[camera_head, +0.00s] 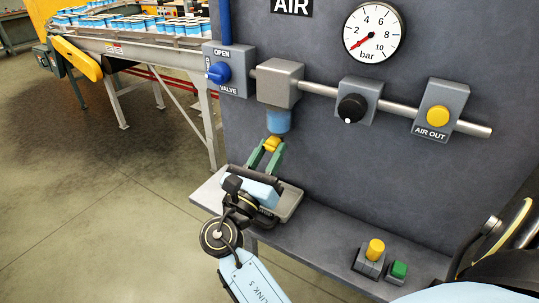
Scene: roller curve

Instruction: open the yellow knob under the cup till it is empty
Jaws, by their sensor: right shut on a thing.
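The cup (279,121) is a blue, see-through bowl hanging under a grey block (279,83) on the pipe. How much liquid it holds cannot be told. The yellow knob (273,142) sits right below the cup. My right gripper (270,148) reaches up from below, and its green fingers are shut on the yellow knob, one on each side. The fingers hide part of the knob. My left gripper is not in view.
A blue valve knob (218,72), a black knob (351,108) and a yellow AIR OUT button (438,116) are along the pipe. The gauge (374,33) has its red needle at the low end. A grey shelf (330,232) carries yellow (376,248) and green (399,269) buttons.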

